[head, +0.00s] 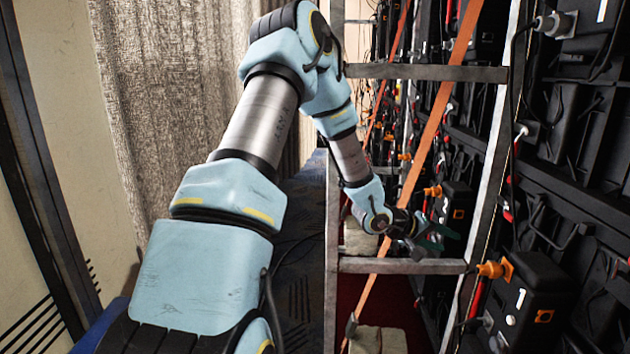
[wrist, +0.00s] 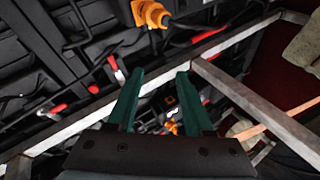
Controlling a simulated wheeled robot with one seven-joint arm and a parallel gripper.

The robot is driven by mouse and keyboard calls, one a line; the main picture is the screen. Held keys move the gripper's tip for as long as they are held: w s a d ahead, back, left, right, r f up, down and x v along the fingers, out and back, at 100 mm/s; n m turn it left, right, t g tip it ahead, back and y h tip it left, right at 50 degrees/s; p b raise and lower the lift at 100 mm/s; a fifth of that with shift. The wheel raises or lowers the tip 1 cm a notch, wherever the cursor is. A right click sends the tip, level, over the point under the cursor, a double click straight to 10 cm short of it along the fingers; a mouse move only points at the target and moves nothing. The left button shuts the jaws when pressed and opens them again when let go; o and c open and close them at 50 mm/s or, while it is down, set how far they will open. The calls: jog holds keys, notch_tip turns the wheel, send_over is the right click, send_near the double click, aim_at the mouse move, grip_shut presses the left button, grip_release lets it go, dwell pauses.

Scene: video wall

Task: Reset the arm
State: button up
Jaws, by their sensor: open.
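My arm reaches forward from the bottom of the head view, bends at the top and comes down in front of a metal frame. My gripper (head: 438,238) is at the end of it, beside the frame's lower crossbar, and points right toward the black panel backs. In the wrist view my gripper (wrist: 158,80) shows two green fingers spread apart with nothing between them. A metal bar of the frame passes behind the fingers in that view. I cannot tell whether the fingers touch it.
The metal frame (head: 420,72) stands between my arm and the wall of black panel backs (head: 590,130). An orange strap (head: 430,130) runs diagonally across it. A black box with an orange plug (head: 535,300) is at lower right. A grey curtain (head: 160,90) hangs on the left.

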jog(key=w+a+r+t+y, duration=0.2)
jog(key=a+y, duration=0.6)
jog(key=a, duration=1.3)
jog(key=s+a+r+g+y, duration=0.2)
jog(key=s+a, duration=0.6)
jog(key=s+a+r+g+y+p, duration=0.1)
jog(key=s+a+r+y, duration=0.1)
jog(key=s+a, duration=0.6)
jog(key=shift+s+a+r+g, duration=0.15)
jog(key=shift+a+r+g, duration=0.2)
jog(key=shift+g, duration=0.05)
